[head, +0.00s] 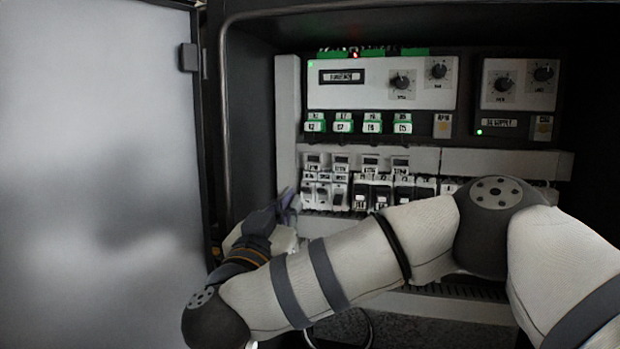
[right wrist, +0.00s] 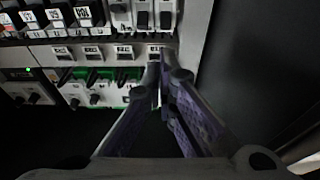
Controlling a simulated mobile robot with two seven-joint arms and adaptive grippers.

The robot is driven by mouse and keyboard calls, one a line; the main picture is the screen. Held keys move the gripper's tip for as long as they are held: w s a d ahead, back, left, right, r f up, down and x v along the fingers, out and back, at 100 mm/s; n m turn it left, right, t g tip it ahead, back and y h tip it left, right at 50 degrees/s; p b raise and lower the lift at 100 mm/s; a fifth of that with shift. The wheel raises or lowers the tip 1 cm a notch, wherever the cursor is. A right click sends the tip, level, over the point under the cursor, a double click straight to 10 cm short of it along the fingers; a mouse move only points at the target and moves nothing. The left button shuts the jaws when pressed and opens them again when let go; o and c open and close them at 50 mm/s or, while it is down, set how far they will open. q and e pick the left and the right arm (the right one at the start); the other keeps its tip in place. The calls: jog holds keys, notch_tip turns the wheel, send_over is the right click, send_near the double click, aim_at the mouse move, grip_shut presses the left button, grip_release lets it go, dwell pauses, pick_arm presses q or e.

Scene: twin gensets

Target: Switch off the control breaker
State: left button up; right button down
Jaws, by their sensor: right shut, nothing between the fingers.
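A row of breakers (head: 340,193) sits on the lower rail inside the open cabinet. The left ones are pale and those further right have black fronts. Their labels are too small to read, so I cannot tell which is the control breaker. My right gripper (head: 287,204) is shut and empty at the left end of this row. In the right wrist view the shut purple-grey fingertips (right wrist: 160,68) are close to the panel, by the label strip (right wrist: 105,54) beside the breakers (right wrist: 143,14). I cannot tell whether they touch. My left gripper is not in view.
The cabinet door (head: 95,170) stands open at the left. Above the breakers are green-topped relays (head: 343,123) and a controller panel (head: 370,85) with knobs. A power supply (head: 518,85) is at the right. My right arm covers the cabinet's lower part.

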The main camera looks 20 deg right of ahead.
aim_at(308, 192)
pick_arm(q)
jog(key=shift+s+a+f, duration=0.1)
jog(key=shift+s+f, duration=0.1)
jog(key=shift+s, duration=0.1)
pick_arm(e)
jog(key=x, duration=0.9)
jog(key=shift+w+d+r, duration=0.15)
jog(key=shift+w+r, duration=0.05)
jog(key=shift+r, duration=0.05)
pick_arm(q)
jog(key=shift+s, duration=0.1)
pick_arm(e)
jog(key=shift+w, duration=0.1)
